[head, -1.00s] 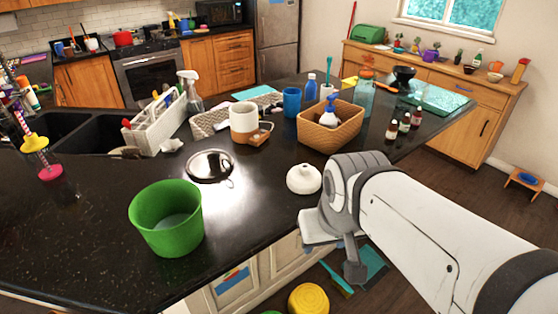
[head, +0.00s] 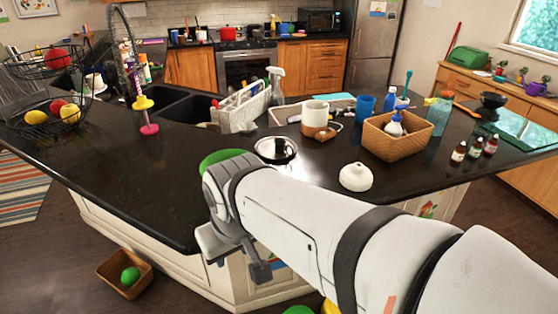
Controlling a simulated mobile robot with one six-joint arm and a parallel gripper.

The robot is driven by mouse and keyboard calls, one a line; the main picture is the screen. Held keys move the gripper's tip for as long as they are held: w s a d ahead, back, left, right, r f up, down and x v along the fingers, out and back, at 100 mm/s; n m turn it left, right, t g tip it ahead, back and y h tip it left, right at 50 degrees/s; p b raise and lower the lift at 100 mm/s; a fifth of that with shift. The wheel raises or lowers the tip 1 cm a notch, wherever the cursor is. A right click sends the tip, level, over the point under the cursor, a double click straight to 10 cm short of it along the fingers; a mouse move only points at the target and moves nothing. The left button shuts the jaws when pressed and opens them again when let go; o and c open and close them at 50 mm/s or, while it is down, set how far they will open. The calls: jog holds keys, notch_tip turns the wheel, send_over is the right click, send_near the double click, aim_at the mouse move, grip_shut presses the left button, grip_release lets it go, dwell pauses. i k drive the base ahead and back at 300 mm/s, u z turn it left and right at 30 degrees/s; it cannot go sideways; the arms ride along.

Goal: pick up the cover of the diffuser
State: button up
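A white domed cover with a small knob (head: 356,177) sits on the black counter near its front edge, in the head view. A white and brown diffuser-like vessel (head: 315,116) stands behind it to the left, open at the top. My gripper (head: 238,258) is in front of the counter's front edge, left of the cover and well apart from it. Its fingers are seen from behind and partly hidden by my wrist, so their opening is not clear. Nothing is seen held.
A green bucket (head: 218,157) is mostly hidden behind my arm. A round shiny lid (head: 276,149) lies left of the cover. A wicker basket (head: 392,142) with a bottle stands behind it. Small dark bottles (head: 459,152) stand to the right. Counter around the cover is clear.

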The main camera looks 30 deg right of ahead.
aim_at(357, 177)
jog(key=u, duration=1.55)
jog(key=k, duration=2.3)
jog(key=z, duration=1.85)
jog(key=i, duration=1.5)
jog(key=z, duration=0.05)
